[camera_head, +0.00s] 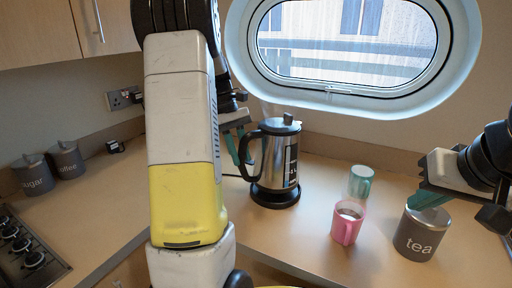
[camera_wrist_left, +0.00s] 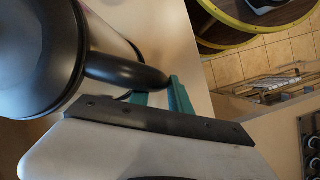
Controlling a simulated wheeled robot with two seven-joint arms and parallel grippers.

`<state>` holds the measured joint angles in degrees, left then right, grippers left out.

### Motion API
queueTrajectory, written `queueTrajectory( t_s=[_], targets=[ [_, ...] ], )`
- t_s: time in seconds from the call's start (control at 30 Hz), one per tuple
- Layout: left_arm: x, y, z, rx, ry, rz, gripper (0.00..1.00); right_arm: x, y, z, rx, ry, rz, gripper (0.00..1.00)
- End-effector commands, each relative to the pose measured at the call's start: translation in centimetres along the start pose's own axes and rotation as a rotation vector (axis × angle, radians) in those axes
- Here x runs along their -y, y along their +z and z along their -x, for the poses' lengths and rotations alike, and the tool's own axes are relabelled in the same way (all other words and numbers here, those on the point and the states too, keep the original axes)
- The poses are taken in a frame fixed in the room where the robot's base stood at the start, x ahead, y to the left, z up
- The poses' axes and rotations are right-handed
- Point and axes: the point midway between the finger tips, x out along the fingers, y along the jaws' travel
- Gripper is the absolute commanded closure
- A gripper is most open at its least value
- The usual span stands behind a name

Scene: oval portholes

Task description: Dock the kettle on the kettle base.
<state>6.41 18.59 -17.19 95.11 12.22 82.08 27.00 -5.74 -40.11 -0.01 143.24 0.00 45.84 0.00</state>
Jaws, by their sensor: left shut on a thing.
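The kettle (camera_head: 277,160) is a steel cylinder with a black lid and black handle, upright at the back of the counter below the window. The black round kettle base (camera_head: 275,199) is directly under it; I cannot tell whether the kettle is fully seated. My left gripper (camera_head: 243,150) is shut on the kettle's handle, on the left side of the kettle. In the left wrist view, the teal fingers (camera_wrist_left: 160,96) are at the black handle (camera_wrist_left: 124,71). My right gripper (camera_head: 428,198) is at the right, by the lid of the tea canister (camera_head: 420,236); its opening is unclear.
Sugar (camera_head: 33,174) and coffee (camera_head: 67,160) canisters stand at far left, near a hob (camera_head: 22,250). The counter right of the base is clear up to the mugs.

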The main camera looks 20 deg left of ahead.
Motion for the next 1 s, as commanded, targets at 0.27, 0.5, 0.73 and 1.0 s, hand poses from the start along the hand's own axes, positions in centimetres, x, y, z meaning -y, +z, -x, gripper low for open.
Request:
queueTrajectory(
  t_s=[0.27, 0.5, 0.73, 1.0],
  targets=[
    [0.0, -0.8, -1.8, -0.001, 0.004, -0.003, 1.00, 0.0, 0.0, 0.0, 0.000, 0.000, 0.000, 1.00],
    [0.1, -1.1, -2.5, -0.001, 0.005, -0.004, 1.00, 0.0, 0.0, 0.0, 0.000, 0.000, 0.000, 1.00],
    [0.1, -1.1, -2.5, -0.002, 0.005, -0.004, 1.00, 0.0, 0.0, 0.0, 0.000, 0.000, 0.000, 1.00],
    [0.1, -1.1, -2.5, -0.002, 0.005, -0.004, 1.00, 0.0, 0.0, 0.0, 0.000, 0.000, 0.000, 1.00]
  ],
)
